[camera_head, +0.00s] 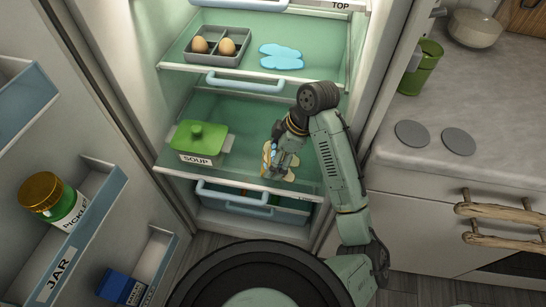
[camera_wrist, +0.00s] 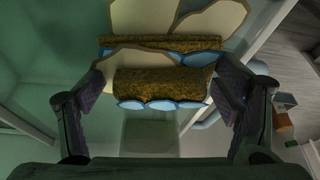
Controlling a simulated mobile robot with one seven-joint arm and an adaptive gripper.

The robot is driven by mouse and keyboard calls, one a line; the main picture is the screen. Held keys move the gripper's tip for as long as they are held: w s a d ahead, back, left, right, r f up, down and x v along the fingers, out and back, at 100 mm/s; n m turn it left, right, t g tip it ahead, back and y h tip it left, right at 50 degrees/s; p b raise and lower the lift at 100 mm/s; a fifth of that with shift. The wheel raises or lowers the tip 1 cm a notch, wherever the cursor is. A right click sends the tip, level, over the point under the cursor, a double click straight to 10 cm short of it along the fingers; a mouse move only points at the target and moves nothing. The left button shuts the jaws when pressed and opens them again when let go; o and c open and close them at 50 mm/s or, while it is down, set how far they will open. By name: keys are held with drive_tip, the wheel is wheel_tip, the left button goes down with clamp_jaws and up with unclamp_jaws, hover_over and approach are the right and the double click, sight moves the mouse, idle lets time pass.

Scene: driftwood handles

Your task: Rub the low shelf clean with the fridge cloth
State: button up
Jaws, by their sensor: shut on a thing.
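In the head view my gripper (camera_head: 272,162) reaches down into the open fridge at the right part of the low shelf (camera_head: 231,180), a greenish glass shelf. It is shut on the fridge cloth (camera_head: 266,154), a yellow and blue piece. In the wrist view the cloth (camera_wrist: 160,84) shows as a mottled brown-yellow band with a scalloped blue edge, between my two fingers (camera_wrist: 163,88). Cream-coloured patches (camera_head: 289,177) lie on the shelf around the cloth. They also show in the wrist view (camera_wrist: 212,20). My arm and fingers partly hide the contact with the shelf.
A green lidded soup box (camera_head: 199,142) stands left on the low shelf. The shelf above holds an egg tray (camera_head: 217,58) and a light blue patch (camera_head: 281,57). Door racks with a pickle jar (camera_head: 54,201) stand at left, a counter (camera_head: 470,105) at right. The shelf between box and cloth is clear.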

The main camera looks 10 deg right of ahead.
sight(249, 156)
drive_tip(key=shift+w+d+r, duration=0.1)
drive_tip(key=shift+w+r, duration=0.35)
drive_tip(key=shift+w, duration=0.15)
drive_tip(key=shift+w+a+f, duration=0.2)
drive_tip(key=shift+w+a, duration=0.05)
drive_tip(key=shift+a, duration=0.3)
drive_tip(key=shift+w+a+f, duration=0.1)
drive_tip(key=shift+w+a, duration=0.1)
drive_tip(key=shift+a, duration=0.6)
drive_tip(key=shift+w+a+r, duration=0.1)
drive_tip(key=shift+w+a, duration=0.05)
drive_tip(key=shift+a, duration=0.65)
drive_tip(key=shift+w+a+f, duration=0.1)
drive_tip(key=shift+w+a, duration=0.1)
drive_tip(key=shift+a, duration=0.6)
wheel_tip(249, 156, up, 5)
drive_tip(key=p, duration=0.4)
drive_tip(key=shift+f, duration=0.2)
drive_tip(key=shift+r, duration=0.7)
